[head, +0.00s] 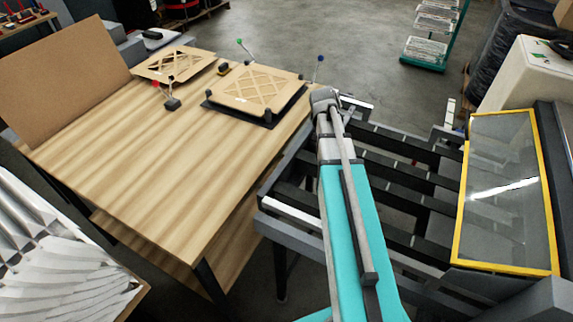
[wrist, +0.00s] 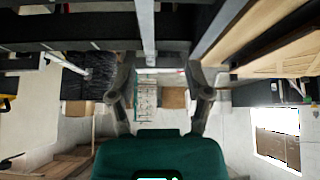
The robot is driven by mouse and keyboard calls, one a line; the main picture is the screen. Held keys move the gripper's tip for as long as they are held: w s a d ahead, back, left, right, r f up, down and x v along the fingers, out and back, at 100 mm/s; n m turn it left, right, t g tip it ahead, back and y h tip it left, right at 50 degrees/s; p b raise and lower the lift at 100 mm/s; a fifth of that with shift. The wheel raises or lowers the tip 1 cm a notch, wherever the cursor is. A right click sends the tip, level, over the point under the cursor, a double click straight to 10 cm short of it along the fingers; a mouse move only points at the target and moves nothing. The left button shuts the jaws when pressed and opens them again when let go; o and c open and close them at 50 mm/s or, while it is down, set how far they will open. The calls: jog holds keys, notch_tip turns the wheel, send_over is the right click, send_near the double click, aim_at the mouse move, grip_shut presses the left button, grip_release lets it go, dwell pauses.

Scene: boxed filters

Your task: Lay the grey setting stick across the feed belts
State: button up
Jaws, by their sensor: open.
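My gripper (wrist: 158,80) is open in the wrist view, its two fingers apart with nothing held between them. The feed belts (head: 390,141) are dark parallel strips running left to right, partly covered by my arm; dark strips also cross the top of the wrist view. A narrow pale grey bar (wrist: 147,30) comes down from the top of the wrist view towards the finger gap. I cannot tell whether it is the setting stick or part of the frame.
A wooden table (head: 150,140) stands left of the belts, with boxed filter frames (head: 262,90) at its far side. A yellow-edged clear guard (head: 505,190) bounds the belts on the right. A teal cart (head: 425,62) stands beyond on open floor.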

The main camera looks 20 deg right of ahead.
jog(key=s+a+f+n+g+y, duration=0.1)
jog(key=s+a+n, duration=0.2)
jog(key=a, duration=0.6)
jog(key=s+a+f+n+g+y, duration=0.1)
jog(key=s+a+n+g+y, duration=0.1)
jog(key=s+a, duration=0.6)
jog(key=s+a+f+n+g+y, duration=0.1)
jog(key=s+a+n+y, duration=0.1)
jog(key=s+a, duration=0.4)
jog(key=a+n, duration=0.1)
jog(key=a, duration=0.3)
jog(key=shift+s+a+n+g, duration=0.25)
jog(key=shift+a+n+g, duration=0.05)
jog(key=shift+f, duration=0.1)
jog(key=shift+r+p, duration=0.3)
jog(key=shift+c, duration=0.2)
jog(key=shift+c, duration=0.4)
